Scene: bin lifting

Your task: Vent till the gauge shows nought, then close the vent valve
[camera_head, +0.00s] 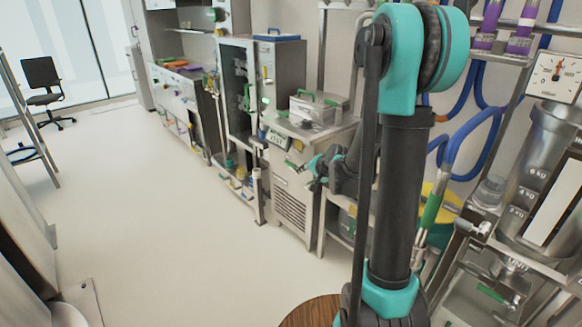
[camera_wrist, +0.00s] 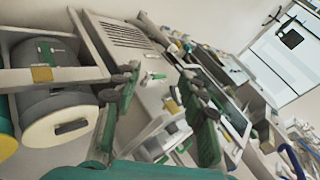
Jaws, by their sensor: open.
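Under the cylinder is a small label (camera_head: 516,263) that may read VENT. A grey fitting (camera_head: 478,229) and a green handle (camera_head: 493,293) are near it; I cannot tell which is the vent valve. My gripper (camera_head: 318,170) is left of this rig and apart from it. In the wrist view my gripper (camera_wrist: 160,85) is open, with nothing between its fingers.
Blue hoses (camera_head: 470,150) and a green-sleeved pipe (camera_head: 431,207) are right of my arm. The floor (camera_head: 190,240) at left is clear; an office chair (camera_head: 43,85) is far off.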

